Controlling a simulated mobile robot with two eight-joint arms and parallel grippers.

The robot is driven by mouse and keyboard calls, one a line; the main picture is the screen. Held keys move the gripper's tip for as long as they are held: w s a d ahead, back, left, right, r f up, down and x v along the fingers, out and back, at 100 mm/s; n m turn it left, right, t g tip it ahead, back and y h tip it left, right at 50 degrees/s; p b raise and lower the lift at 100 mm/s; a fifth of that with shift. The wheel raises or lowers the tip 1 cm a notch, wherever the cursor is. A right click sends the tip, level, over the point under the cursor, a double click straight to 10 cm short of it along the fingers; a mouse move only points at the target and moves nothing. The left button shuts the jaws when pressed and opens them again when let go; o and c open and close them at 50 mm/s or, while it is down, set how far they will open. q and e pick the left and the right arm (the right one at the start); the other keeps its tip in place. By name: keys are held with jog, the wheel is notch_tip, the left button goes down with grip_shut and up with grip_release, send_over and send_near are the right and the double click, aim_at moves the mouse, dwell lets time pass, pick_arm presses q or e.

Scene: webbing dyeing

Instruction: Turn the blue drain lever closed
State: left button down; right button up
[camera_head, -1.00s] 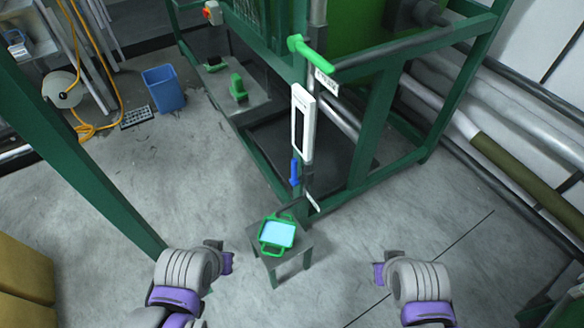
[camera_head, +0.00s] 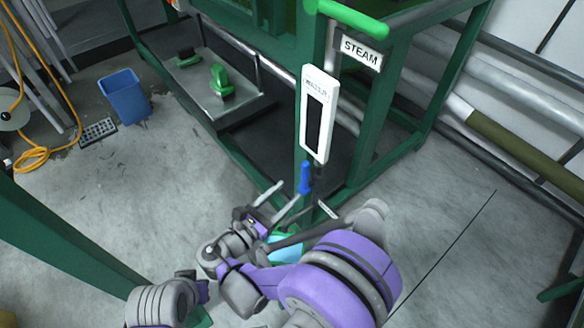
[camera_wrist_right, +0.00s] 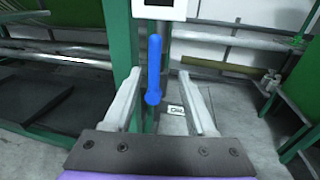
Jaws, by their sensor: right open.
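The blue drain lever (camera_head: 304,177) stands upright just below a white level gauge (camera_head: 317,115) on the green frame. In the right wrist view the lever (camera_wrist_right: 154,70) appears upright between the two pale fingers, with a gap on each side. My right gripper (camera_head: 287,192) is open, just left of and close to the lever in the head view; its open fingers (camera_wrist_right: 158,85) also show in the wrist view. I cannot tell exactly how deep the lever sits between the fingertips. Part of my left arm shows at the bottom left, but its gripper is not visible.
A green handle (camera_head: 350,20) with a STEAM label (camera_head: 361,51) is above the gauge. A small stand with a blue-topped green item (camera_head: 286,250) is mostly hidden below my right arm. A blue bin (camera_head: 124,96) stands left on the floor.

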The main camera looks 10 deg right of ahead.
aim_at(303, 173)
jog(key=shift+n+t, duration=0.3)
jog(key=shift+t, duration=0.1)
jog(key=x, duration=0.5)
jog(key=p+x, duration=0.1)
jog(key=x, duration=0.3)
jog(key=shift+w, duration=0.55)
grip_shut()
dwell(0.6)
